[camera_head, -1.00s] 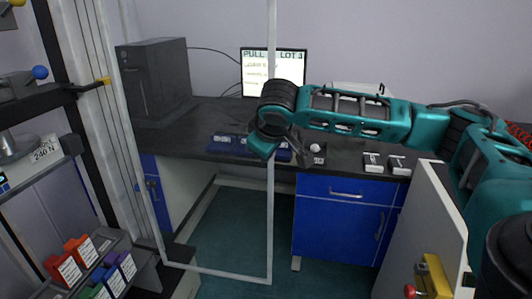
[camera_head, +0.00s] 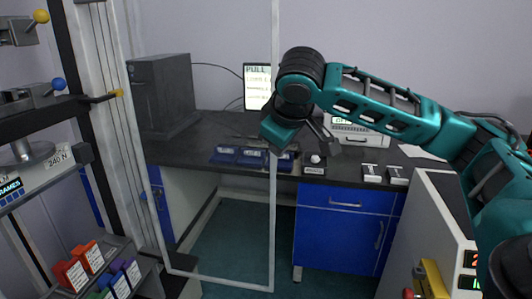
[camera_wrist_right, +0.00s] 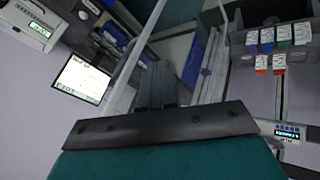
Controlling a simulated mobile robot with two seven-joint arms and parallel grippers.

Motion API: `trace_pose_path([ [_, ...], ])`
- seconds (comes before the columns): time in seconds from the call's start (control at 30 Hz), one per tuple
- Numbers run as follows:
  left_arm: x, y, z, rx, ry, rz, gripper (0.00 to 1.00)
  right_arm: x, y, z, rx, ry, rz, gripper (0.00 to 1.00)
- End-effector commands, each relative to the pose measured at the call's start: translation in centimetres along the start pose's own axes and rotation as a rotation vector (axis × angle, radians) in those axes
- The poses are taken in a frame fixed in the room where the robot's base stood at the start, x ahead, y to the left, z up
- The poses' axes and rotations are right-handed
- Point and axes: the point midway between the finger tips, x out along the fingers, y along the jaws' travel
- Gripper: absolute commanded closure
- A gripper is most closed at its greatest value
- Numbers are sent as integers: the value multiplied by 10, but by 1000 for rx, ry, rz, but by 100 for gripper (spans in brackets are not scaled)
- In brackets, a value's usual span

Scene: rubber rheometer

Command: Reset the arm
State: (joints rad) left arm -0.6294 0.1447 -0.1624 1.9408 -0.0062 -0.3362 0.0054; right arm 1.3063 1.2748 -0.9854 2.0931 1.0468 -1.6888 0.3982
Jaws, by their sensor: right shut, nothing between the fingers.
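My right arm comes in from the right in the head view, teal, reaching over the dark bench (camera_head: 215,125). Its gripper (camera_head: 325,134) hangs at the wrist end, partly hidden behind the wrist, in front of the monitor and bench. In the right wrist view the two dark fingers of the gripper (camera_wrist_right: 157,85) are together, with nothing held. My left gripper is in neither view.
A thin pale door frame (camera_head: 272,220) stands upright close to my right wrist. A monitor (camera_head: 257,80), a black computer tower (camera_head: 160,92) and blue trays (camera_head: 250,156) are on the bench. A testing frame with coloured blocks (camera_head: 70,275) stands left.

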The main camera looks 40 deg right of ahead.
Motion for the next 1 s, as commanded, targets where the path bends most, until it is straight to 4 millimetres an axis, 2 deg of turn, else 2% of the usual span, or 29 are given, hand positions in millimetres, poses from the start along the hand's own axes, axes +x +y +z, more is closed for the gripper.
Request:
trace_pose_path([
  [0.3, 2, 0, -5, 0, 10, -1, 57, -3, 0, 0, -2, 0, -1, 100],
  [0.37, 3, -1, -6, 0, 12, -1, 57, 0, -5, -2, -10, 8, -9, 100],
  [0.47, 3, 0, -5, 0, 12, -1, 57, 14, -25, -11, -44, 41, -43, 100],
  [0.57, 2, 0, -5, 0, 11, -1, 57, 36, -61, -23, -94, 101, -106, 100],
  [0.73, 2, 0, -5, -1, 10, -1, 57, 73, -137, -37, -150, 235, -244, 100],
  [0.87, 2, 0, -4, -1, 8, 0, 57, 96, -192, -36, -151, 329, -345, 100],
  [1.0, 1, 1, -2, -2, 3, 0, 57, 115, -244, -25, -114, 417, -438, 100],
])
